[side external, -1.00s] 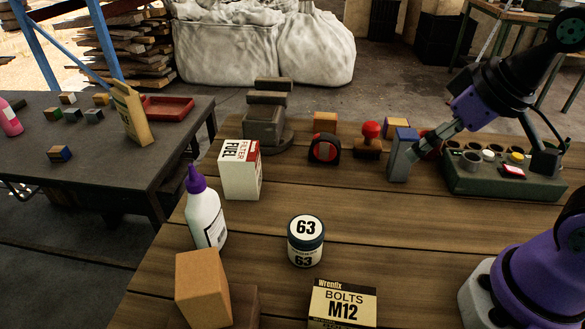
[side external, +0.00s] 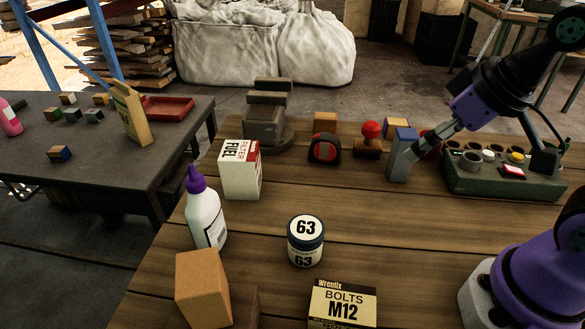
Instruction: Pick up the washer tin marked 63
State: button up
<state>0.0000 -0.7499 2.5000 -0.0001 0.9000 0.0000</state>
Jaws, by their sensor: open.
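The washer tin marked 63 (side external: 306,253) is a small dark jar with a white lid and white label, both printed 63. It stands upright on the wooden table, front centre, with clear wood around it. My gripper (side external: 413,153) is at the back right, well away from the tin, pointing down and left. It is open, with its tips close to a grey block with a blue top (side external: 399,165). I cannot tell whether it touches that block.
Near the tin stand a bolts M12 box (side external: 342,304), a white glue bottle (side external: 206,220), a cardboard box (side external: 203,288) and a fuel filter box (side external: 240,177). Behind are a tape measure (side external: 324,148), a red-knobbed stamp (side external: 369,140), a vise (side external: 266,125) and a green tray (side external: 480,182).

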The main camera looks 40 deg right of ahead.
dwell(0.3)
jog(key=n+g+y, duration=0.3)
jog(key=n, duration=0.7)
send_near(308, 228)
jog(key=d, duration=0.1)
jog(key=shift+n+y, duration=0.3)
jog(key=shift+n, duration=0.2)
jog(key=x, duration=0.3)
jog(key=a+x, duration=0.1)
jog(key=x, duration=0.3)
jog(key=shift+w+r, duration=0.2)
jog(key=shift+r, duration=0.05)
jog(key=x, duration=0.5)
jog(key=shift+s+d+f, duration=0.1)
jog(key=shift+d+f, duration=0.15)
jog(key=shift+f, duration=0.2)
jog(key=c, duration=1.3)
